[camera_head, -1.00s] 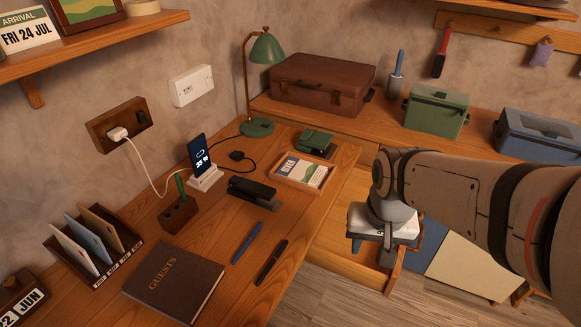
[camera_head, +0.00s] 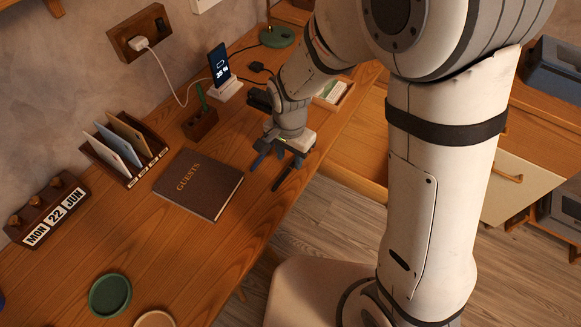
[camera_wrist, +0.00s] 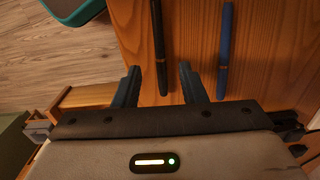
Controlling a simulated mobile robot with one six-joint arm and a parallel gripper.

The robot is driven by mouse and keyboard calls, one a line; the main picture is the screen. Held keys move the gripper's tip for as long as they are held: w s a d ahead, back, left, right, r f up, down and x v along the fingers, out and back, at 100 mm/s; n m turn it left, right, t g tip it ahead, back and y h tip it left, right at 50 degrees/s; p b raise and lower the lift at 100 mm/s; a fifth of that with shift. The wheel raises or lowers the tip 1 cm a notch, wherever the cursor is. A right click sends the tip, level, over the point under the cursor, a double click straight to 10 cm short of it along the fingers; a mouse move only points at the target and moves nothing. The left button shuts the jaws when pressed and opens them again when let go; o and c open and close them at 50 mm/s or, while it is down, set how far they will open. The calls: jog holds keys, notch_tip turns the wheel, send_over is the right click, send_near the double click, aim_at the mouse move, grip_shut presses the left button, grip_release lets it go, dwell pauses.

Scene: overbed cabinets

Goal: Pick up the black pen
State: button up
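The black pen (camera_wrist: 157,45) lies on the wooden desk near its edge. In the wrist view its end is between the two fingers of my gripper (camera_wrist: 160,83), which are apart with gaps on both sides. In the head view my gripper (camera_head: 289,153) points down over the desk, and part of the black pen (camera_head: 285,179) shows just below the fingers. The rest of the pen is hidden by the gripper there. Whether the fingers are at the pen's height I cannot tell.
A blue pen (camera_wrist: 226,45) lies just right of the fingers in the wrist view. A brown guest book (camera_head: 199,183) lies left of the gripper in the head view. A wooden pen block (camera_head: 201,124) and phone stand (camera_head: 226,89) stand behind.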

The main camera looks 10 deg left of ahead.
aim_at(289, 168)
notch_tip(289, 168, down, 4)
jog(key=shift+a+r, duration=0.1)
jog(key=shift+c, duration=0.6)
jog(key=shift+s, duration=0.1)
grip_shut()
